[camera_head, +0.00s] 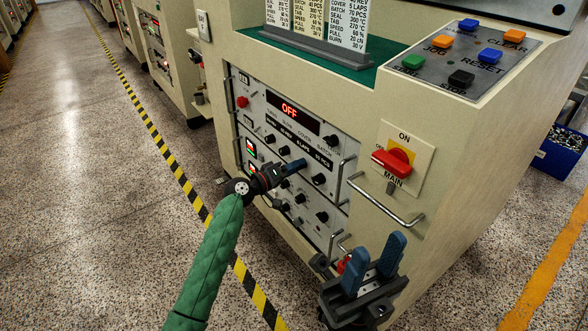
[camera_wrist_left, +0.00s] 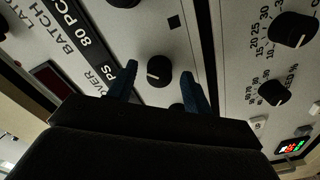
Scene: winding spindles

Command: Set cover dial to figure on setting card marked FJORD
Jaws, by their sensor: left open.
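The control panel (camera_head: 290,135) on the cream machine has a red display (camera_head: 293,112) reading OFF. Below it is a row of black dials under TURN, BURN, COVER and BATCH labels. My left gripper (camera_head: 300,165) is at the COVER dial, largely hiding it in the head view. In the left wrist view the COVER dial (camera_wrist_left: 159,70) sits between the open fingers, with a gap on each side. The COVER window reads about 6 LAPS. Setting cards (camera_head: 347,22) stand on top; their headings are cut off, so FJORD is not visible. My right gripper (camera_head: 374,266) is open and empty.
A red MAIN switch (camera_head: 392,162) and metal handles (camera_head: 385,205) are right of the panel. The BATCH dial (camera_head: 319,179) is close to my left gripper. A button plate (camera_head: 462,55) is at the top right. More dials fill the panel below.

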